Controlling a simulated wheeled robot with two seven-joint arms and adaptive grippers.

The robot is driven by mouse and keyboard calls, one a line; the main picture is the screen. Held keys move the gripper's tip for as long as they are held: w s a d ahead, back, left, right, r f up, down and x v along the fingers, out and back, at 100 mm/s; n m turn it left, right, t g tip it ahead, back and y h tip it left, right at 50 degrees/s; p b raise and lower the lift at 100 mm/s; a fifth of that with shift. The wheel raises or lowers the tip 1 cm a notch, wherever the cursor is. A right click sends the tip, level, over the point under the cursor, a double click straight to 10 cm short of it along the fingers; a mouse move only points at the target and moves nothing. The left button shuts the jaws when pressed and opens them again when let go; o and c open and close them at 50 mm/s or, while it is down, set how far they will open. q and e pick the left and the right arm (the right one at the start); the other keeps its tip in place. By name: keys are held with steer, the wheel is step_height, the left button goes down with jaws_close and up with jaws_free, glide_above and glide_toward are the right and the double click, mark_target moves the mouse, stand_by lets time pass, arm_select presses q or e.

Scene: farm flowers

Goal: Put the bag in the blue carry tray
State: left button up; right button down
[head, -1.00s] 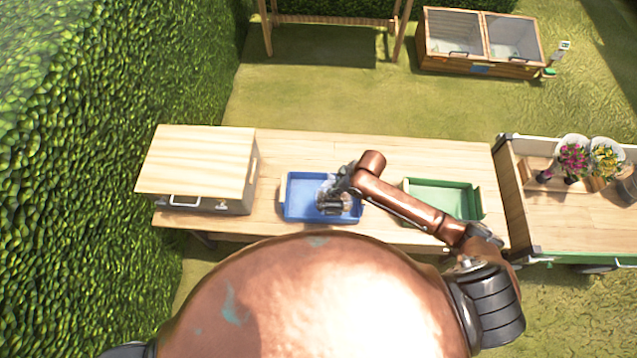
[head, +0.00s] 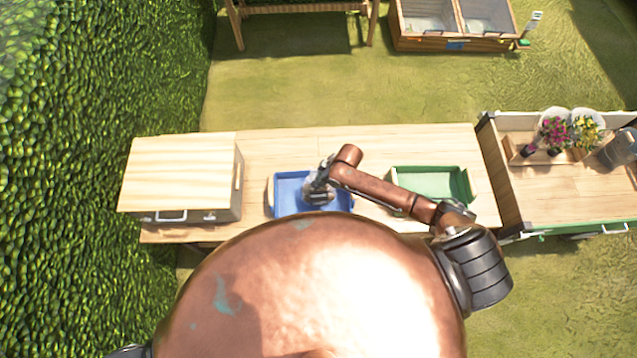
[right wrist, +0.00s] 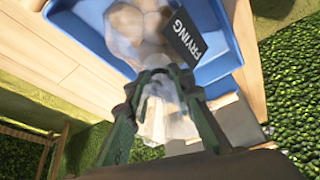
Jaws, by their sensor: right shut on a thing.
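The bag (right wrist: 122,45) is clear plastic with pale brown round produce inside and a dark label reading "FRYING". The blue carry tray (right wrist: 220,68) lies behind it in the right wrist view. My right gripper (right wrist: 163,78) is shut on the gathered neck of the bag, with loose plastic trailing between its fingers. In the head view the blue carry tray (head: 338,204) is on the table, and my right gripper (head: 320,185) is over its middle. I cannot tell whether the bag touches the tray floor. My left gripper is out of view.
A green tray (head: 432,184) stands to the right on the wooden table (head: 270,150), partly behind my right arm. A wooden-topped box (head: 180,175) stands at the left end. A cart with potted flowers (head: 545,185) is at the right, and a hedge borders the left.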

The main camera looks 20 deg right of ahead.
steer(key=shift+f, duration=1.25)
steer(key=c, duration=1.7)
jaws_free()
steer(key=v, duration=1.2)
steer(key=shift+a, duration=0.1)
